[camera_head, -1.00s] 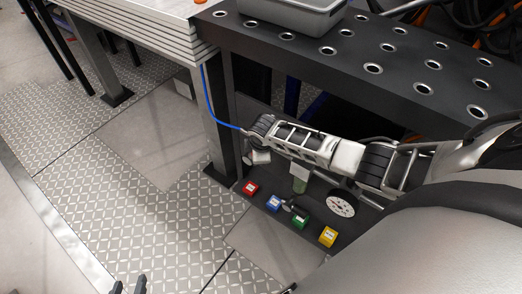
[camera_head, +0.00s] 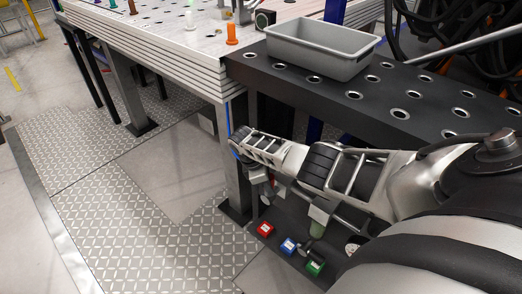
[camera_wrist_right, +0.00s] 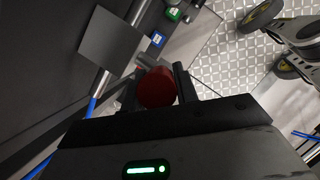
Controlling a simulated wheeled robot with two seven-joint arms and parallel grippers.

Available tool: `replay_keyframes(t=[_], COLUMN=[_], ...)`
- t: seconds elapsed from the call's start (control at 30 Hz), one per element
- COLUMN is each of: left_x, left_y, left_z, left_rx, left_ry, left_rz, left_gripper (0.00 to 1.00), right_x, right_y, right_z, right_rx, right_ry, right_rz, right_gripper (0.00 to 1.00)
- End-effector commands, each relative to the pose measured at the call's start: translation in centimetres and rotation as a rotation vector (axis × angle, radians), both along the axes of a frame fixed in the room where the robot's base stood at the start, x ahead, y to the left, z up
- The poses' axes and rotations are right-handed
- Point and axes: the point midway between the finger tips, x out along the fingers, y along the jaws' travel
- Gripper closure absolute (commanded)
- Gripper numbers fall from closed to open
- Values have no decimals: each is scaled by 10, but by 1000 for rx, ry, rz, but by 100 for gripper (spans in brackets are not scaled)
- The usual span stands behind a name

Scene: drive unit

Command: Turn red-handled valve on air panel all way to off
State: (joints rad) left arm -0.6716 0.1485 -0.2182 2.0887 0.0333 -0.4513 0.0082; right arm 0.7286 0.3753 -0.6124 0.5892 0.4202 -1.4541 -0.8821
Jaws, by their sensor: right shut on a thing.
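In the right wrist view, a dark red round handle (camera_wrist_right: 157,88) sits between the two fingers of my right gripper (camera_wrist_right: 158,84). The gripper is shut on it. The valve body behind the handle is mostly hidden, so I cannot tell its turn angle. In the head view my right gripper (camera_head: 264,188) points down beside the table leg, low over the dark lower panel, and the handle is too small and covered to make out clearly. My left gripper is not in view.
Red (camera_head: 265,229), blue (camera_head: 288,245) and green (camera_head: 314,266) blocks sit on the lower panel. A grey tray (camera_head: 322,62) stands on the black perforated bench (camera_head: 400,112) above my arm. A blue hose (camera_wrist_right: 97,105) runs close to the gripper. The patterned floor (camera_head: 150,225) is clear.

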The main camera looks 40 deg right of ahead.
Motion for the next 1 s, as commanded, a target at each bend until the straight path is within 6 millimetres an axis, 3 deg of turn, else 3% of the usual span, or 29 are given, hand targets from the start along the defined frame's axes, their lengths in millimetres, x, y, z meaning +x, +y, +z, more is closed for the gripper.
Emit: replay_keyframes(t=[0.37, 0.4, 0.47, 0.8, 1.0], left_x=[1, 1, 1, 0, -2], left_y=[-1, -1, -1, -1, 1], left_z=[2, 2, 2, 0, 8], left_rx=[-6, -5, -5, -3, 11], left_ry=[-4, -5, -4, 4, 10], left_rz=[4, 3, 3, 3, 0], left_gripper=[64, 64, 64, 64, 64], right_x=[-3, -3, -2, 0, 7], right_y=[-1, -1, -1, 0, 7], right_z=[-1, -1, -1, 3, 31], right_rx=[-2, -2, -2, -2, -2], right_ry=[15, 15, 14, 8, 5], right_rz=[-3, -3, -2, -1, -1], right_gripper=[100, 65, 48, 48, 48])
